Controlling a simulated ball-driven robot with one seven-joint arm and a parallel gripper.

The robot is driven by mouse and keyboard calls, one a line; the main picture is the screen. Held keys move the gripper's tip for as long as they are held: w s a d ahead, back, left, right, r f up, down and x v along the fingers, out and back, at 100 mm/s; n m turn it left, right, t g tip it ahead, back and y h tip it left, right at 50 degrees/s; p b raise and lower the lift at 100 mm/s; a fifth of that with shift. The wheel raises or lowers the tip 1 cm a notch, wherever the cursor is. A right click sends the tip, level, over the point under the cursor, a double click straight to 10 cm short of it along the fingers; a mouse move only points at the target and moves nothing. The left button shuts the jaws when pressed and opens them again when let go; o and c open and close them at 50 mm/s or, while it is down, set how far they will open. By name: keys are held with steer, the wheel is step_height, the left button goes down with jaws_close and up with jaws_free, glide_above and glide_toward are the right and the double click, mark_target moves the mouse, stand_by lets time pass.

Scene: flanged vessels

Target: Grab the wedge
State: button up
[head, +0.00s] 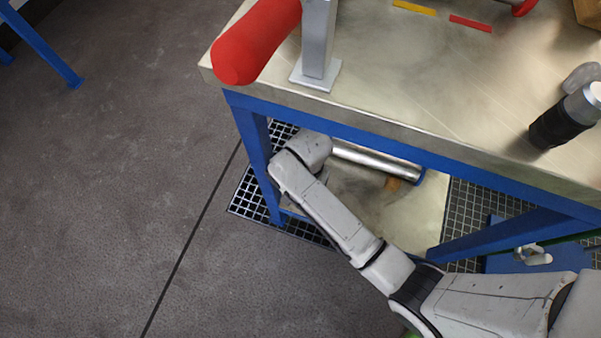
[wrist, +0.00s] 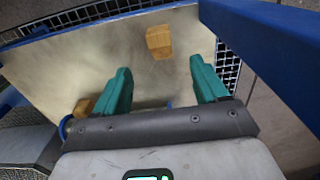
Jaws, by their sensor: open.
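In the wrist view, a tan wooden block (wrist: 159,42) lies on the pale lower shelf (wrist: 60,68), ahead of and between my fingertips. A second wooden piece (wrist: 83,107) lies left of my left finger, partly hidden. I cannot tell for certain which one is the wedge. My gripper (wrist: 159,72) has two green fingers spread apart with nothing between them.
The table (head: 420,135) has a blue frame, and its leg (head: 255,150) stands close to my arm. A blue beam (wrist: 275,55) runs along the wrist view's right side. A shiny metal cylinder (head: 375,160) is under the table. Open floor (head: 110,190) lies to the left.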

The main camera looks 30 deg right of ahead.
steer(key=shift+w+f, duration=0.25)
steer(key=shift+f, duration=0.05)
step_height(320, 180, down, 5)
steer(key=b, duration=0.2)
steer(key=shift+w+r+b, duration=0.1)
steer(key=shift+r+b, duration=0.1)
steer(key=shift+b, duration=0.2)
steer(key=f+b, duration=0.1)
steer(key=f, duration=0.1)
steer(key=f+b, duration=0.3)
steer(key=shift+s+d+f, duration=0.1)
steer(key=shift+s+f, duration=0.2)
steer(key=shift+s, duration=0.05)
steer(key=c, duration=1.1)
